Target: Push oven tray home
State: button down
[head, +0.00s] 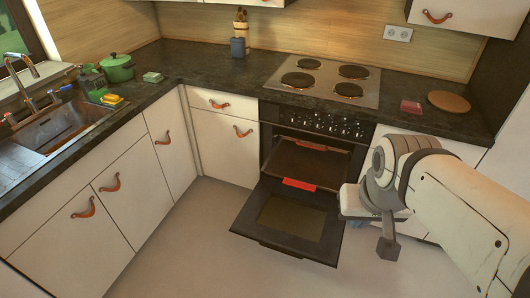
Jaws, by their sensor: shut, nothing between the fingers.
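The oven (272,140) stands open below the hob, its door (260,239) folded down toward the floor. A dark oven tray (312,165) sticks out of the opening over the door. A red grip (299,184) is on its front edge. A second red strip (311,145) shows higher, inside the opening. My gripper (388,248) is at the right, pointing down, shut and empty. In the picture it is right of the tray and door, apart from the red grip. How far the tray's back reaches inside is hidden in shadow.
The hob (323,80) is above the oven. A red block (411,107) and a round wooden board (449,101) lie on the counter at right. Cabinets with leather pulls flank the oven. The floor (190,245) left of the door is clear.

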aim_at(299, 167)
jog(key=u, duration=0.1)
jog(key=i, duration=1)
jog(key=u, duration=0.05)
